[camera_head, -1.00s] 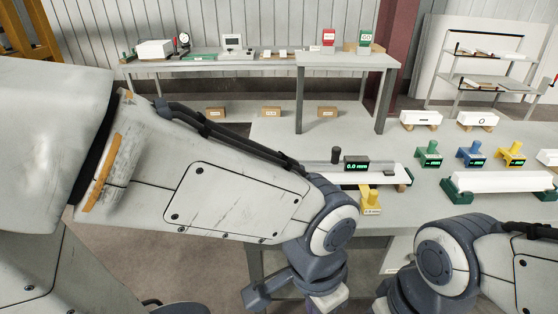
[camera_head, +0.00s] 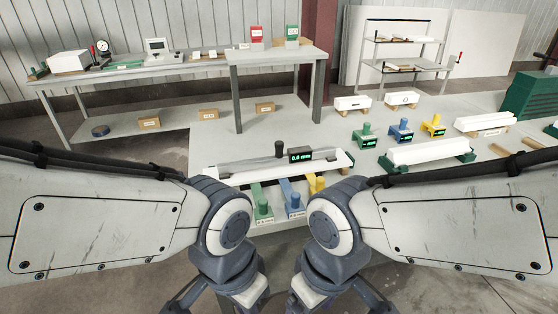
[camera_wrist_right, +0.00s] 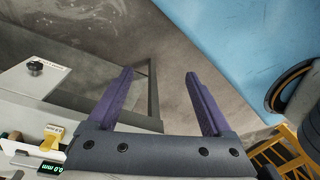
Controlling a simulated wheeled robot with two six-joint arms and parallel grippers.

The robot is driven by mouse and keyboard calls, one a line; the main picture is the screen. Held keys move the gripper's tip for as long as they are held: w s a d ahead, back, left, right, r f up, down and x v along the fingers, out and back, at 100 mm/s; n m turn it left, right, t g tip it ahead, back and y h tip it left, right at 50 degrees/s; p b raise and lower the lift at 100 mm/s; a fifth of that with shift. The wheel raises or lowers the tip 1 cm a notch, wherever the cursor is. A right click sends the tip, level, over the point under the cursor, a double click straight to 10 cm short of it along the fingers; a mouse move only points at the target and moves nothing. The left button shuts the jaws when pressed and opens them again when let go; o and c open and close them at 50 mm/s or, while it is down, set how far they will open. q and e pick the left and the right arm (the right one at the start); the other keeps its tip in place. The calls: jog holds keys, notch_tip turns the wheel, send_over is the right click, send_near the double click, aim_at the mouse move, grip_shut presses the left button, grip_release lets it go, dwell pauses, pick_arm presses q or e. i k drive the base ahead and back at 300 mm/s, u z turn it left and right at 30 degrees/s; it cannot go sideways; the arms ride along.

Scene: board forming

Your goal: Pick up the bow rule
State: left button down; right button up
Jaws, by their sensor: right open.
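The bow rule (camera_head: 245,163) appears to be the long grey bar with a black knob and a green-lit readout (camera_head: 300,155) near its right end. It lies along a long white board on the near part of the table. My left gripper (camera_head: 195,303) is at the bottom of the head view, cut off by the edge, so its opening cannot be judged. My right gripper (camera_wrist_right: 160,73) is open and empty in the right wrist view, its two purple fingers apart. Both grippers are in front of the table, apart from the bar. A readout (camera_wrist_right: 50,168) also shows at the wrist view's lower left.
Green (camera_head: 262,204), blue (camera_head: 291,199) and yellow (camera_head: 317,183) handled blocks stand just in front of the board. Similar blocks stand farther right, beside a white piece on green supports (camera_head: 430,152). A raised grey shelf table (camera_head: 275,55) stands behind.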

aim_at(302, 153)
jog(key=u, duration=0.65)
jog(key=i, duration=0.75)
